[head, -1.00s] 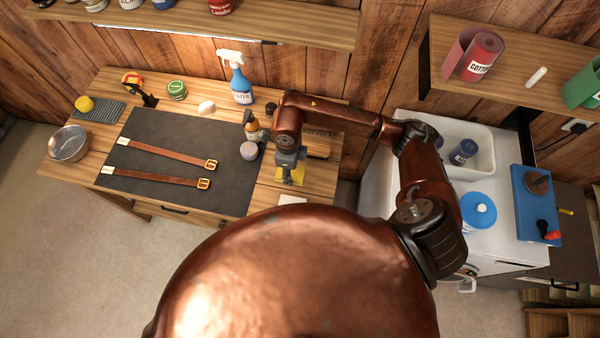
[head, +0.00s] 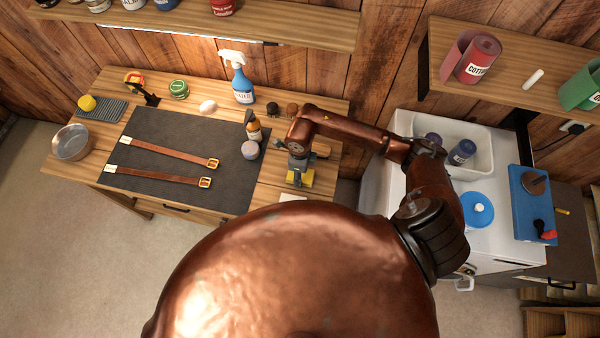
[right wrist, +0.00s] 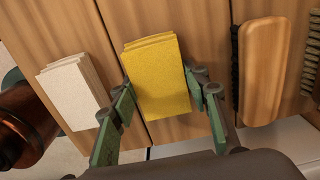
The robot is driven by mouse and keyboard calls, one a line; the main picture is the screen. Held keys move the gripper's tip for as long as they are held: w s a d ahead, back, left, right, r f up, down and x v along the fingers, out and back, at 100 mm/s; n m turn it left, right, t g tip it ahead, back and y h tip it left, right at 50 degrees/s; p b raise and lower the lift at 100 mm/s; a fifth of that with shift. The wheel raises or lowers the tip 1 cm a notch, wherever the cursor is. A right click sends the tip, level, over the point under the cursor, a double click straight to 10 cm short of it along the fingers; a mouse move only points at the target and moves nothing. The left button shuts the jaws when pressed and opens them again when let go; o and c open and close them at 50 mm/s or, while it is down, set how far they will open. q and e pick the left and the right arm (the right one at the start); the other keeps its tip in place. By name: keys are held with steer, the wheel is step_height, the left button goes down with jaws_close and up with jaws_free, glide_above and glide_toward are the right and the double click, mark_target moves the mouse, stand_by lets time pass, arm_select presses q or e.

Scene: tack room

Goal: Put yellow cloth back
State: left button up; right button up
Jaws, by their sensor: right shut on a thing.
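The yellow cloth (right wrist: 155,75) is a folded, layered stack lying over the wooden bench top in the right wrist view. My right gripper (right wrist: 160,86) has a finger on each side of it and is shut on its edges. I cannot tell whether the cloth touches the wood. In the head view the right gripper (head: 299,168) is over the right part of the bench, with a bit of yellow showing below it. A folded white cloth (right wrist: 72,90) lies left of the yellow one. My left gripper is not in view.
A wooden brush (right wrist: 263,70) lies close to the right of the gripper. A dark mat (head: 165,145) with two leather straps, an amber bottle (head: 253,129) and a round pinkish thing (head: 250,150) are to the left. A blue spray bottle (head: 241,85) stands behind. A white sink (head: 470,150) is right.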

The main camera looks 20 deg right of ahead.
steer(key=o, duration=0.8)
steer(key=shift+f, duration=0.2)
steer(key=shift+c, duration=0.2)
steer(key=o, duration=0.5)
steer(key=shift+r, duration=0.1)
steer(key=shift+r, duration=0.15)
steer(key=shift+r, duration=0.35)
step_height(320, 180, up, 11)
steer(key=shift+r+b, duration=0.15)
steer(key=shift+b, duration=0.55)
